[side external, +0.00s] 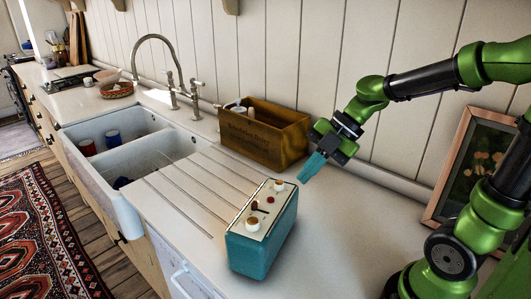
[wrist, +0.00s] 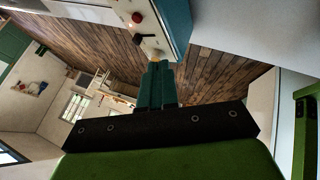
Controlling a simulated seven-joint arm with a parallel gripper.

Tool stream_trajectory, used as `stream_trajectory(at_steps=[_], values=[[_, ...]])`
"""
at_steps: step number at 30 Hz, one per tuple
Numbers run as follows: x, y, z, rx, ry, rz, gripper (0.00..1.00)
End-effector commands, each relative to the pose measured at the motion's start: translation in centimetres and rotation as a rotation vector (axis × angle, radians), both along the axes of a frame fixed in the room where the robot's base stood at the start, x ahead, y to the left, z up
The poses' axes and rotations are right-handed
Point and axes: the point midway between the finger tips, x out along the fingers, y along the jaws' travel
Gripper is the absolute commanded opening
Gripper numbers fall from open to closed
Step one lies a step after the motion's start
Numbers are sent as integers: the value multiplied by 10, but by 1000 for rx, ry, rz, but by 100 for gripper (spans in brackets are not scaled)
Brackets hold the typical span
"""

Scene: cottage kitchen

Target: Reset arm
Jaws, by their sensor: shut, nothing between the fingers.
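My green arm reaches in from the right in the side external view. My gripper (side external: 306,177) has teal fingers pointing down and to the left, above the white counter (side external: 345,235). The fingers are shut together with nothing between them. In the wrist view my gripper (wrist: 158,68) shows its two teal fingers side by side and touching. The fingertips are just above and behind a teal box (side external: 262,242) with a cream top panel, knobs and a small dark lever. The same box (wrist: 180,22) shows at the top of the wrist view. I cannot tell the exact gap between them.
A wooden crate (side external: 285,145) stands against the wall left of my gripper. A double white sink (side external: 125,200) with a curved tap (side external: 176,72) lies further left. A framed picture (side external: 462,165) leans on the wall at right. The counter right of the teal box is clear.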

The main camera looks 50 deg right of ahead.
Motion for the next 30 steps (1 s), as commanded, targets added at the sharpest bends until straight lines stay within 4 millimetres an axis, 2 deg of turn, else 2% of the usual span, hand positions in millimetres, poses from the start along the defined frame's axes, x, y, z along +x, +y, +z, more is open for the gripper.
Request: stream_trajectory(at_steps=[4, 15, 17, 19, 23, 25, 27, 30], values=[[-3, -5, 7, -2, 0, 1, 0], [-3, -5, 8, -6, -7, 8, 0], [4, -7, 9, -10, -38, -7, 0], [20, -8, 16, 9, -108, -68, 0], [65, -21, 47, 95, -308, -325, 0], [85, -36, 70, 148, -416, -516, 0], [94, -56, 88, 200, -488, -717, 0], [90, -86, 102, 270, -520, -1015, 0]])
